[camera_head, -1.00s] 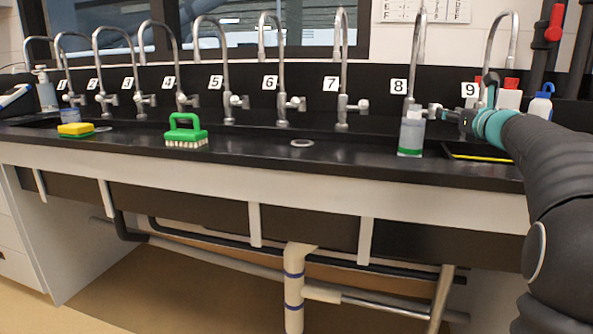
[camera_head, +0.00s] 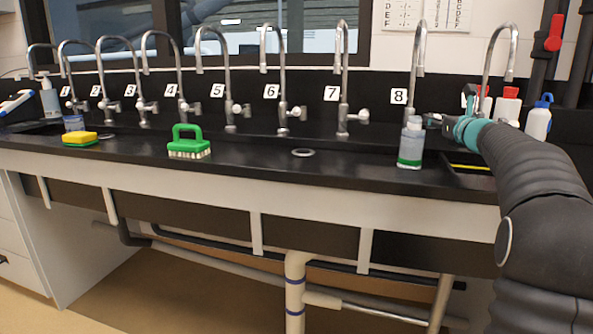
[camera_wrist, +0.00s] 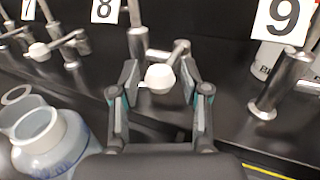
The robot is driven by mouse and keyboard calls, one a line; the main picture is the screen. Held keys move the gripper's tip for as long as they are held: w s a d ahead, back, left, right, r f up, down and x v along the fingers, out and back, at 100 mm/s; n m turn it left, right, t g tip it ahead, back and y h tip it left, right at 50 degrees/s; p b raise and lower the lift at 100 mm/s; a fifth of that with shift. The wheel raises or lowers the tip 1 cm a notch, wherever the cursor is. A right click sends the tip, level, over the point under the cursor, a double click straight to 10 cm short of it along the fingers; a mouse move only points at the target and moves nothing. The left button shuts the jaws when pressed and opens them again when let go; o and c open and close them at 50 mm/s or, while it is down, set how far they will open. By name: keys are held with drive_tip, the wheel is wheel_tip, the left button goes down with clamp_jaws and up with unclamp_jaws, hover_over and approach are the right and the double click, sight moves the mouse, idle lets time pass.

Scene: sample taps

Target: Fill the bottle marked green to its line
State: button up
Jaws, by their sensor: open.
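The bottle with a green band (camera_head: 411,143) stands upright on the black worktop just in front of tap 8 (camera_head: 414,75). It is pale and clear, and I cannot make out its liquid level. A pale open-mouthed bottle (camera_wrist: 50,145) shows at lower left in the wrist view, left of my gripper. My gripper (camera_wrist: 160,95) is open, with its fingers either side of the white-ended handle (camera_wrist: 160,78) of the tap between signs 8 and 9. In the head view my gripper (camera_head: 440,122) is just right of the green-banded bottle, partly hidden by my arm. No water stream shows.
Tap 9 (camera_head: 497,60) stands to the right, with red-capped and blue-capped bottles (camera_head: 538,118) behind my arm. A green brush (camera_head: 188,142), a yellow sponge (camera_head: 80,137) and another bottle (camera_head: 73,122) are at left. Worktop around the drain ring (camera_head: 303,152) is clear.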

drive_tip(key=shift+d+p, duration=0.65)
drive_tip(key=shift+d, duration=1.5)
drive_tip(key=shift+a, duration=0.1)
idle(2.5)
drive_tip(key=shift+s+a+b, duration=0.1)
drive_tip(key=shift+a+b, duration=0.55)
drive_tip(key=shift+a, duration=0.85)
idle(0.5)
